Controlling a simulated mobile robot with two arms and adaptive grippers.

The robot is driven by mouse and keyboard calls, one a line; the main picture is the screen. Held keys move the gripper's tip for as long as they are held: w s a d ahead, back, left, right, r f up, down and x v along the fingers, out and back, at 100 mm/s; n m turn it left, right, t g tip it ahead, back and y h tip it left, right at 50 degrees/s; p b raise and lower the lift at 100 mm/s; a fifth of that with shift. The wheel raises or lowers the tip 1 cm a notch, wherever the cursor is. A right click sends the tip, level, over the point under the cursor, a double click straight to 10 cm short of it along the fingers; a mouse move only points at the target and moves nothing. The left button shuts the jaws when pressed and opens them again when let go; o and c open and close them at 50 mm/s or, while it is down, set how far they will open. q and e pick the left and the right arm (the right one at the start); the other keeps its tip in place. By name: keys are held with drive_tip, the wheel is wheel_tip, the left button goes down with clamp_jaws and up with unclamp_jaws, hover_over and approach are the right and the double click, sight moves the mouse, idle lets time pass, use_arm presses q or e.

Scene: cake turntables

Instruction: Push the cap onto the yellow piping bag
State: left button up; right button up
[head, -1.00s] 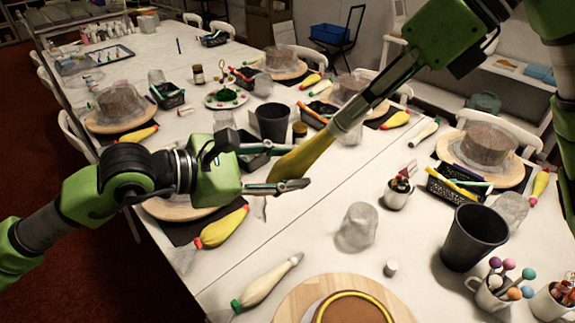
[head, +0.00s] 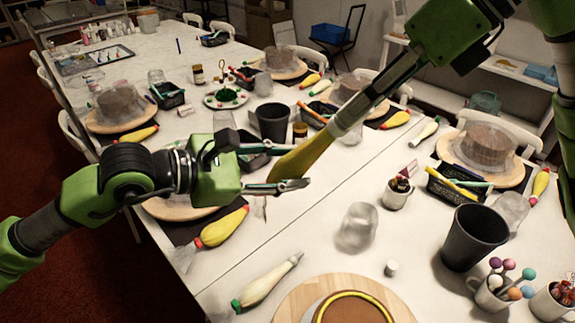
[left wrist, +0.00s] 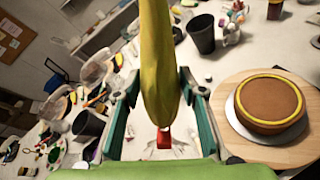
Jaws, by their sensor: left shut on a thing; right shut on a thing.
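The yellow piping bag (head: 302,157) hangs tilted in the air above the table, its narrow end up to the right. My left gripper (head: 296,185) is shut on its wide lower part. In the left wrist view the yellow bag (left wrist: 160,60) stands between the two teal fingers, with a red end piece (left wrist: 164,139) below. My right gripper (head: 354,112) reaches down from the upper right and is shut at the bag's narrow end. A pale piece there, in line with the bag, looks like the cap. The fingers hide whether it is fully seated.
A small white cylinder (head: 391,268) stands loose on the table. Nearby are a clear cup (head: 357,227), a black cup (head: 473,236), a cream piping bag (head: 265,284) and a cake on a wooden board (head: 292,300). Bare table lies below the held bag.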

drive_tip(key=v, duration=0.7)
drive_tip(key=shift+r, duration=0.2)
idle(0.5)
drive_tip(key=shift+d, duration=0.15)
drive_tip(key=shift+w+a+f+m, duration=0.15)
drive_tip(key=shift+a+f, duration=0.25)
drive_tip(key=shift+f, duration=0.2)
drive_tip(key=shift+w+a+f+m, duration=0.1)
drive_tip(key=shift+a+f+m, duration=0.05)
drive_tip(key=shift+a+f, duration=0.4)
drive_tip(key=shift+f, duration=0.35)
idle(0.4)
drive_tip(key=shift+x, duration=1.05)
drive_tip(key=shift+x, duration=1.35)
idle(0.7)
